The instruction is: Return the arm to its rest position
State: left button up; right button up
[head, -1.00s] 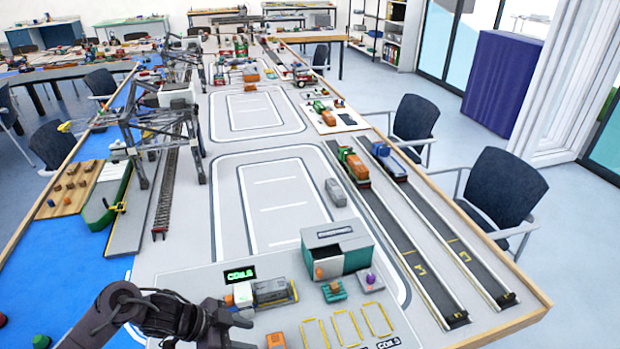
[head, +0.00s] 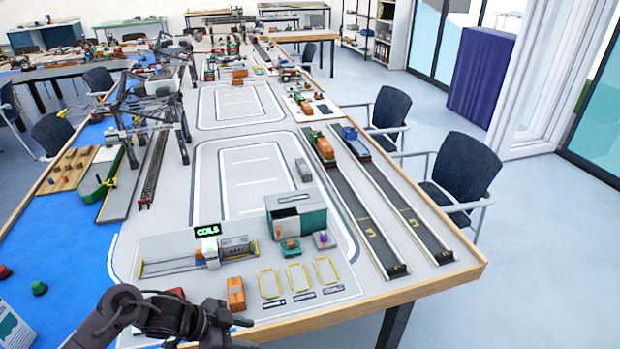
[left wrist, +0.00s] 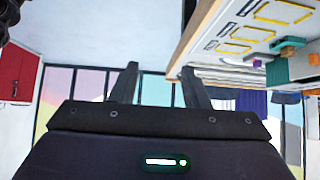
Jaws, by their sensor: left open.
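My left arm comes in from the bottom left of the head view. Its gripper (head: 232,326) is beside the near edge of the table, close to the orange block, and holds nothing that I can see. In the left wrist view the two fingers of the left gripper (left wrist: 158,88) stand apart with only background between them. My right gripper is not in either view.
The model-port table (head: 300,318) has its wooden edge close to my left gripper. An orange block (head: 236,293), a coils station (head: 210,250), a grey-green building (head: 297,215) and yellow outlined slots (head: 298,277) lie near it. Chairs (head: 462,170) stand at the right; the floor there is clear.

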pick_arm(q)
jog(key=s+a+f+n+t+y+b, duration=0.1)
jog(key=s+a+f+n+b, duration=0.15)
jog(key=f, duration=0.85)
jog(key=s+a+f+n+t+y+b, duration=0.1)
jog(key=a+f+n+y, duration=0.15)
jog(key=f, duration=0.85)
jog(key=s+a+f+n+t+y+b, duration=0.15)
jog(key=f+n, duration=0.25)
jog(key=f, duration=0.7)
jog(key=s+a+f+n+g+y+b, duration=0.1)
jog(key=s+f, duration=0.5)
jog(key=s, duration=0.4)
jog(key=s+f+n+g+y+b, duration=0.1)
jog(key=s+f+g+b, duration=0.1)
jog(key=s+f, duration=0.4)
jog(key=s+a+f+n+g+y+b, duration=0.1)
jog(key=s+f, duration=0.5)
jog(key=s, duration=0.9)
jog(key=shift+a+f+g+y, duration=0.15)
jog(key=shift+a+g+y, duration=0.25)
jog(key=shift+g, duration=0.25)
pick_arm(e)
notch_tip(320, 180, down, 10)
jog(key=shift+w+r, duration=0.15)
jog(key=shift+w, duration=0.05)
